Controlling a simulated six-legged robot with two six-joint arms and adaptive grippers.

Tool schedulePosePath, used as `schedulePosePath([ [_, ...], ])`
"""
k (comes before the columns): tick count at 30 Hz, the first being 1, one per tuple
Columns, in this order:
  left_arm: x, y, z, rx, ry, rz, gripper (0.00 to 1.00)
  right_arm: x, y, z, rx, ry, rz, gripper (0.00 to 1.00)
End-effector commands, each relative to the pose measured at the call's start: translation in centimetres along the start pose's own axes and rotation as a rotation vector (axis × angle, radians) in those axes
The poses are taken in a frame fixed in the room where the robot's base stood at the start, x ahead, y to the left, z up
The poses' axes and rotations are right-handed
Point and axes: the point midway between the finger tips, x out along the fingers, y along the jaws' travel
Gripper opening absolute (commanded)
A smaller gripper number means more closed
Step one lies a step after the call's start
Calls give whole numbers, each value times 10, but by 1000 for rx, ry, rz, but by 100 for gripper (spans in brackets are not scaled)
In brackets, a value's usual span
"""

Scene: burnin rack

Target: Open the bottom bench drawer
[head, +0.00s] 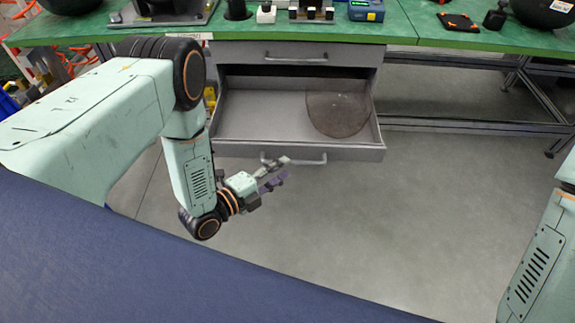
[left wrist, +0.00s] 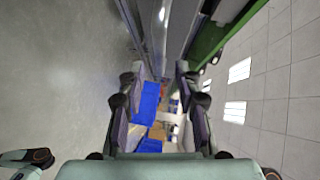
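The bottom bench drawer (head: 252,149) is pulled out in the head view, with its inside showing. Its bar handle (head: 312,160) is on the front face. My left gripper (head: 282,172) is just in front of this handle and overlaps its left part in the picture. In the left wrist view the two fingers of the left gripper (left wrist: 159,75) stand well apart with nothing held between them. The grey drawer fronts run past above the fingertips there. My right gripper is out of view; only part of the right arm shows at the right edge.
A brown see-through round piece (head: 338,113) lies in the drawer. The upper drawer (head: 340,55) is shut under the green bench top (head: 400,35). Grey floor (head: 400,220) in front is clear. A metal frame (head: 470,125) stands under the bench at right.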

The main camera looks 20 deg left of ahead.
Motion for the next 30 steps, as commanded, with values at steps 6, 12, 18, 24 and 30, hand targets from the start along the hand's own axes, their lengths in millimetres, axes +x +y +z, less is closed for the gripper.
schedulePosePath([
  [6, -47, 0, 2, -3, -7, 2, 34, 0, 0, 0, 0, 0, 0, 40],
  [12, -76, 0, 1, -1, -4, 1, 34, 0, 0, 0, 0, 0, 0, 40],
  [18, -87, 0, 0, -1, -1, -1, 34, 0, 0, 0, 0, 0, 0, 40],
  [24, -88, 0, 0, 0, 0, -1, 34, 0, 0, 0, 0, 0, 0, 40],
  [30, -87, 0, 0, 0, 0, -1, 34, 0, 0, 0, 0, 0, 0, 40],
])
